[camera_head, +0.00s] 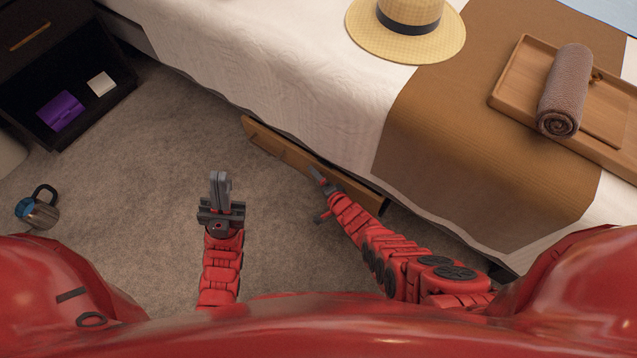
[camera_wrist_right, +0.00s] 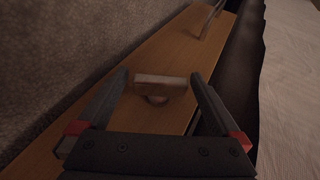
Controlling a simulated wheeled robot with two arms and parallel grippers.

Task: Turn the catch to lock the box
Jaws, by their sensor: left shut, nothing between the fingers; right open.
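A wooden box (camera_head: 278,146) with a long narrow face sticks out from under the bed in the head view. In the right wrist view its wooden face (camera_wrist_right: 110,95) runs diagonally. A small wooden catch (camera_wrist_right: 161,81) on a round pivot stands on that face. My right gripper (camera_head: 320,190) is at the box; in its wrist view its open fingers (camera_wrist_right: 160,85) lie on either side of the catch, with gaps showing. I cannot tell whether either finger touches it. My left gripper (camera_head: 220,180) is shut and empty over the carpet, left of the box.
The bed (camera_head: 300,70) overhangs the box. A straw hat (camera_head: 405,45) and a wooden tray (camera_head: 510,80) with a rolled towel (camera_head: 566,90) lie on it. Carpet between is clear.

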